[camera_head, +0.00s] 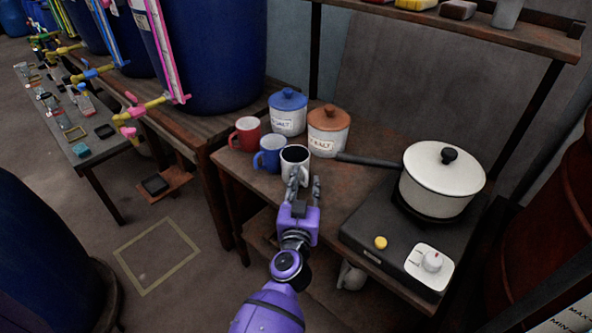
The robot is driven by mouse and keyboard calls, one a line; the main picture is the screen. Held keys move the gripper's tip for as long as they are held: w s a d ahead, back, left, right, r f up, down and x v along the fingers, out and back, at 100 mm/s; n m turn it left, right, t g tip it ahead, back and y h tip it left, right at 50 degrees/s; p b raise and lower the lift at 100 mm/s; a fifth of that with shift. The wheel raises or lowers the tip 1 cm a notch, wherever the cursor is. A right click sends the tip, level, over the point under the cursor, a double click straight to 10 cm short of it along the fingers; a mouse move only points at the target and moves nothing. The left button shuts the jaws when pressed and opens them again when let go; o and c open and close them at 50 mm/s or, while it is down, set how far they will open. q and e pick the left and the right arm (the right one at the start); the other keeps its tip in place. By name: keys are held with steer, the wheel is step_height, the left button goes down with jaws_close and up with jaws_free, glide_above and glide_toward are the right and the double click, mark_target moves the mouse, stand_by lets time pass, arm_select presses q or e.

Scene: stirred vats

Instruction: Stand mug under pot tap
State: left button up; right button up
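A white mug (296,158) with dark contents or a dark inside stands upright near the front edge of the wooden table (240,172). A pink and yellow tap (135,112) comes from the large blue vat (215,60).
A blue mug (268,156) and a red mug (246,134) stand left of the white mug. A blue-lidded jar (288,115) and a brown-lidded jar (328,138) stand behind. A small low shelf (172,178) is below the pink tap. A higher shelf (520,38) runs behind.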

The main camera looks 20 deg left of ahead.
arm_select(q)
jaws_close()
steer(key=shift+r, duration=0.1)
